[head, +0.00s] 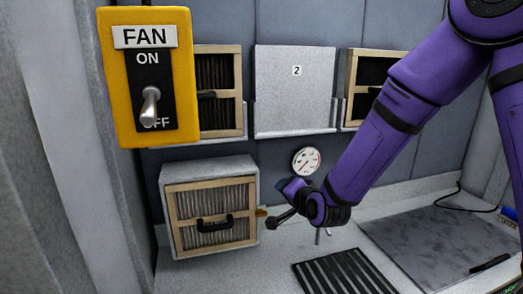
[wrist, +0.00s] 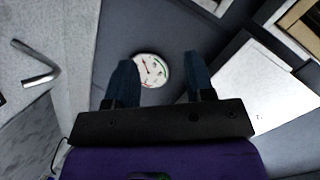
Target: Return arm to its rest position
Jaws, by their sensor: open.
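My arm (head: 381,132), purple with black bands, reaches down from the upper right in the head view. Its end hangs above the counter, in front of the back wall; the fingertips cannot be made out there. In the wrist view my gripper (wrist: 161,78) shows two dark fingers spread apart with nothing held between them. A round white gauge (wrist: 151,70) shows beyond the fingers; it is on the back wall in the head view (head: 306,161).
A yellow FAN switch box (head: 183,75) is at the upper left. A filter box (head: 252,222) with a black handle stands on the counter. Panel 2 (head: 296,105) hangs between framed filters. A slatted black grille (head: 345,275) and a grey mat (head: 440,250) lie on the counter.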

